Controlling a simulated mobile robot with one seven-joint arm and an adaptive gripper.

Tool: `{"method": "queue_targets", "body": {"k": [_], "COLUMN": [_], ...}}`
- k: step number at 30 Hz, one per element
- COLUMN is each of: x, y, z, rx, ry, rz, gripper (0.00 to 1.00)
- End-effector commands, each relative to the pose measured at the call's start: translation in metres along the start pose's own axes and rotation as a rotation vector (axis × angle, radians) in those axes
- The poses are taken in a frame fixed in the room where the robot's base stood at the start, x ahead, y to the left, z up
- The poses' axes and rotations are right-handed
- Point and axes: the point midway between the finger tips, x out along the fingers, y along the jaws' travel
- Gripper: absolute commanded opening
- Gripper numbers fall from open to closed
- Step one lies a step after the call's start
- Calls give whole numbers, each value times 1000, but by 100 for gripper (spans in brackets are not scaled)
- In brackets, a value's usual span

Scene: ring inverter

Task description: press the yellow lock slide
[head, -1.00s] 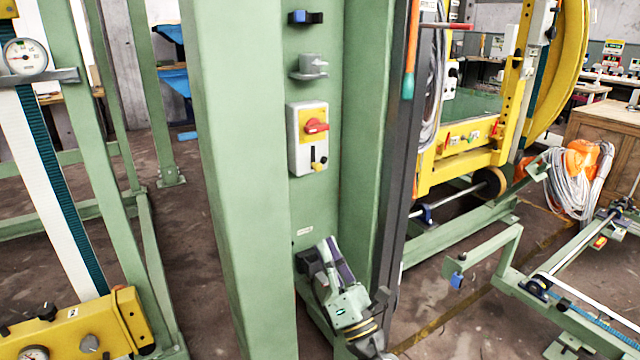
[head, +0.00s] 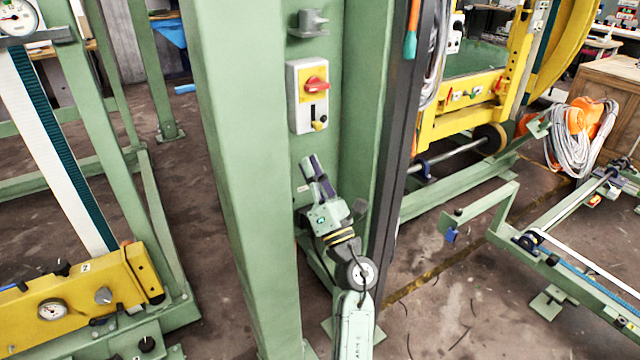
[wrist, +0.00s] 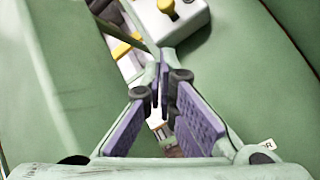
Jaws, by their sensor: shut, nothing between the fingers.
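The yellow lock slide (head: 319,125) is a small yellow knob at the lower end of a black slot on a grey switch box (head: 295,95). A red rotary handle (head: 316,85) on a yellow plate sits above it. My gripper (head: 312,162), with purple finger pads, is shut and empty. It is below the box, pointing up, apart from the slide in the head view. In the wrist view the slide (wrist: 168,7) shows at the top edge, beyond my shut fingertips (wrist: 162,75). Part of the box is cut off there.
The box is on the recessed face of a green column (head: 235,150), between side flanges. A grey bracket (head: 309,22) sits above the box. A dark vertical rail (head: 393,130) runs along the right flange. Yellow machinery stands behind, and a green frame arm (head: 485,212) is at right.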

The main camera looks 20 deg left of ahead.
Motion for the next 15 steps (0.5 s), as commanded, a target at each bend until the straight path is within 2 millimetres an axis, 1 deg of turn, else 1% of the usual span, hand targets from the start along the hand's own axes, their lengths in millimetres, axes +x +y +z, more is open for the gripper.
{"method": "queue_targets", "body": {"k": [1, 3, 6, 10, 15], "x": [13, 21, 28, 34, 35], "y": [3, 3, 2, 1, 0], "z": [2, 14, 21, 27, 28], "rx": [1, -1, -1, 1, 1], "ry": [1, -1, 0, -1, 0], "rz": [3, 1, 0, 0, -1], "gripper": [0, 0, 0, 0, 0]}}
